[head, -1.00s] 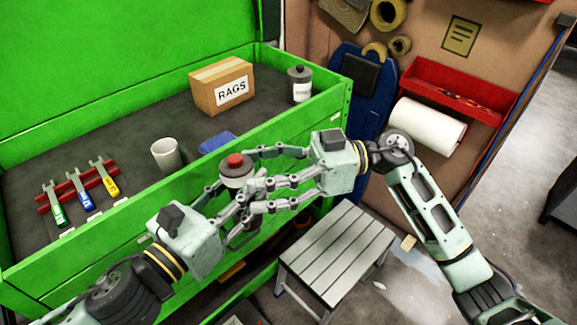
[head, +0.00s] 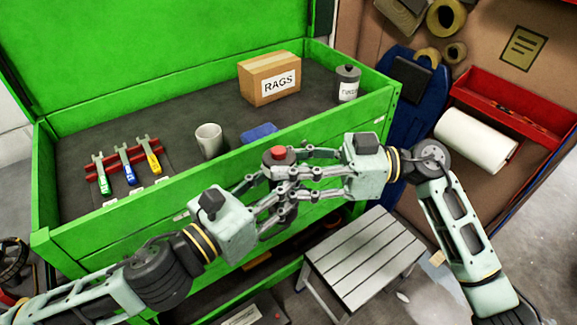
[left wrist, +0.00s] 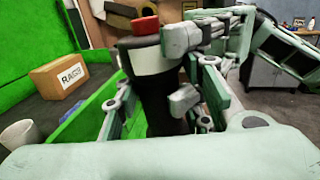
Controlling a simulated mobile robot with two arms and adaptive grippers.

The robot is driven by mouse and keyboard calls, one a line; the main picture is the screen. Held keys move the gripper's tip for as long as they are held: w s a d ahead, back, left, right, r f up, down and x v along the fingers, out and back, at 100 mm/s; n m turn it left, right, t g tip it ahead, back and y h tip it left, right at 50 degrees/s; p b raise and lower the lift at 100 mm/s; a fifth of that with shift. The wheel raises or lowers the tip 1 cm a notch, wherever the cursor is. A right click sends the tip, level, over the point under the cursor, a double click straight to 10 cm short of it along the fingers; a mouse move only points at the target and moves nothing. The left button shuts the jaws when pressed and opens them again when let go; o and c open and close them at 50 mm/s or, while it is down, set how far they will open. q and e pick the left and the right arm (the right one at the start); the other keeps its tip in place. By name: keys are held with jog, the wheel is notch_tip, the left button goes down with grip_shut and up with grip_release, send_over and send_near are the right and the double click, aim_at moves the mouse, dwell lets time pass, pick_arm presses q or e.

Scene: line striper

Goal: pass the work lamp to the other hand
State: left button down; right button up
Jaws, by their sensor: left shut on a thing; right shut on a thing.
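The work lamp (head: 279,155) is a dark upright cylinder with a red top and a pale band, held in the air in front of the green chest. It fills the middle of the left wrist view (left wrist: 152,62). My left gripper (head: 272,200) is shut on it from the lower left. My right gripper (head: 290,176) is shut on it from the right, with its fingers higher up near the red top. The fingers of both grippers overlap around the lamp and hide much of its body in the head view.
The open green chest (head: 330,135) holds a RAGS box (head: 270,78), a grey canister (head: 347,84), a white cup (head: 209,141), a blue item (head: 260,132) and several wrenches (head: 125,165). A slatted stool (head: 365,255) stands below my right gripper. A paper roll (head: 475,141) is at right.

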pick_arm(q)
jog(key=shift+r, duration=0.1)
pick_arm(e)
jog(key=c, duration=0.3)
pick_arm(q)
jog(key=c, duration=1.1)
grip_release()
pick_arm(e)
jog(key=shift+c, duration=0.6)
pick_arm(q)
jog(key=shift+s, duration=0.15)
